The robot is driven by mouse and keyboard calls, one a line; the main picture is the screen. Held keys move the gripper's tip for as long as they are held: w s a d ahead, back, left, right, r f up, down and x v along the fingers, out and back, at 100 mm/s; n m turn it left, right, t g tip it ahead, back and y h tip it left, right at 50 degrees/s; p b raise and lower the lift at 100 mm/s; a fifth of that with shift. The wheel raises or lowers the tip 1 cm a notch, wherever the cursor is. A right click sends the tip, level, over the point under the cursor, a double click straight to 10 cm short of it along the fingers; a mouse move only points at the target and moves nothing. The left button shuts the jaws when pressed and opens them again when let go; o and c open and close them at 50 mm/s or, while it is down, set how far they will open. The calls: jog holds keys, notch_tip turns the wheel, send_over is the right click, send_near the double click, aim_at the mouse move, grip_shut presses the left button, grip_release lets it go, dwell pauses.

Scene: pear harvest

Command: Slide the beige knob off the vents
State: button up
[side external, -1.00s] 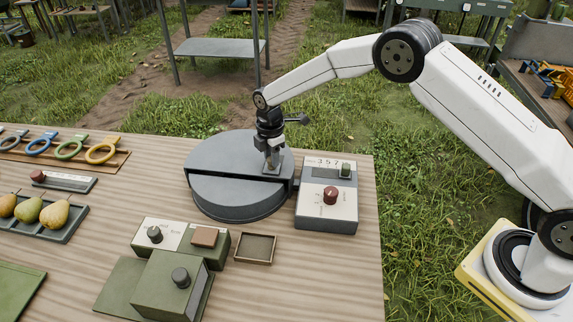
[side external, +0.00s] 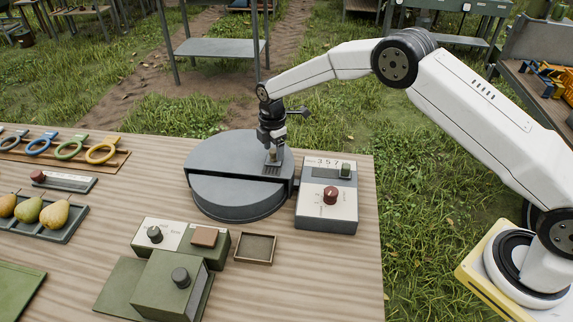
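The round grey drum (side external: 235,200) stands at the back right of the table. Dark vent slots (side external: 272,170) show on its upper right part. My gripper (side external: 273,157) points down just above the vents. A small pale beige-grey piece at its fingertips may be the beige knob, but it is too small and too covered to tell apart from the fingers. Whether the fingers are closed on it cannot be seen.
A grey box with a red knob (side external: 330,195) stands close right of the drum. In front are green boxes with dark knobs (side external: 181,277) and a small empty tray (side external: 255,249). Pears in a tray (side external: 62,236) and coloured rings (side external: 101,151) are at left.

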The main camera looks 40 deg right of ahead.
aim_at(274, 151)
jog(key=shift+r, duration=0.1)
jog(key=shift+r, duration=3.85)
jog(key=shift+s+d+r+m, duration=0.25)
jog(key=shift+s+m, duration=0.1)
jog(key=shift+m, duration=0.05)
jog(key=s+d+r+m+t, duration=0.1)
jog(key=s+m, duration=0.4)
jog(key=s, duration=0.5)
jog(key=s+d+r+m, duration=0.1)
jog(key=s+d+m, duration=0.3)
jog(key=s, duration=0.6)
jog(key=s+d+r+m+t, duration=0.1)
jog(key=s+d+m, duration=0.2)
jog(key=s+m, duration=0.5)
jog(key=shift+s+r+t, duration=0.2)
jog(key=shift+s+t, duration=0.1)
jog(key=shift+s, duration=0.7)
